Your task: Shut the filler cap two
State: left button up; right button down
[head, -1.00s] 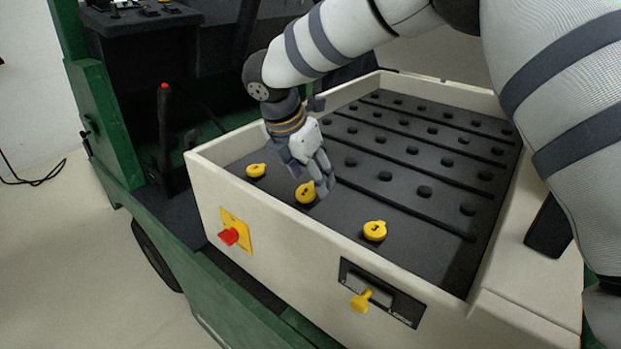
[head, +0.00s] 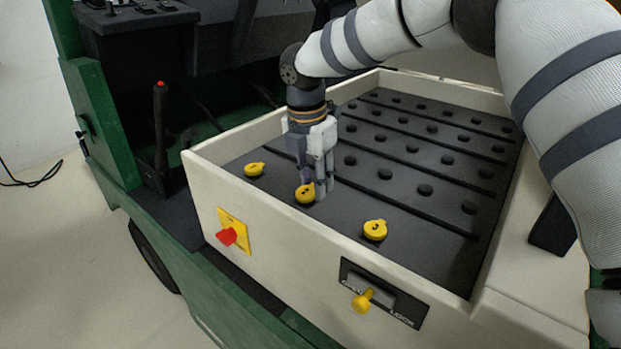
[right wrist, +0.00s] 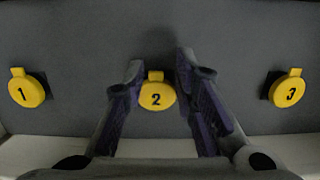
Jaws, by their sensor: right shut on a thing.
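Filler cap two (head: 305,194) is a yellow round cap with a small tab and a black 2, on the dark top inside the cream cart's front edge. It also shows in the right wrist view (right wrist: 156,96), face up with its tab toward the top. My right gripper (head: 316,190) points down at it. My left gripper is not in view.
Yellow cap 1 (head: 254,169) and cap 3 (head: 375,230) lie to either side. Several black plugs fill the dark top behind. The raised cream wall (head: 290,218) runs in front, with a red knob (head: 228,236) and a yellow lock key (head: 362,300) outside.

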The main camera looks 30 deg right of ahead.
aim_at(312, 185)
jog(key=shift+w+f+y, duration=0.2)
jog(key=shift+f+y, duration=0.2)
jog(key=shift+y, duration=0.1)
jog(key=shift+r+y, duration=0.25)
jog(key=shift+y, duration=0.05)
jog(key=c, duration=1.2)
grip_release()
jog(key=shift+w+a, duration=0.1)
jog(key=shift+a, duration=0.05)
notch_tip(312, 185, up, 12)
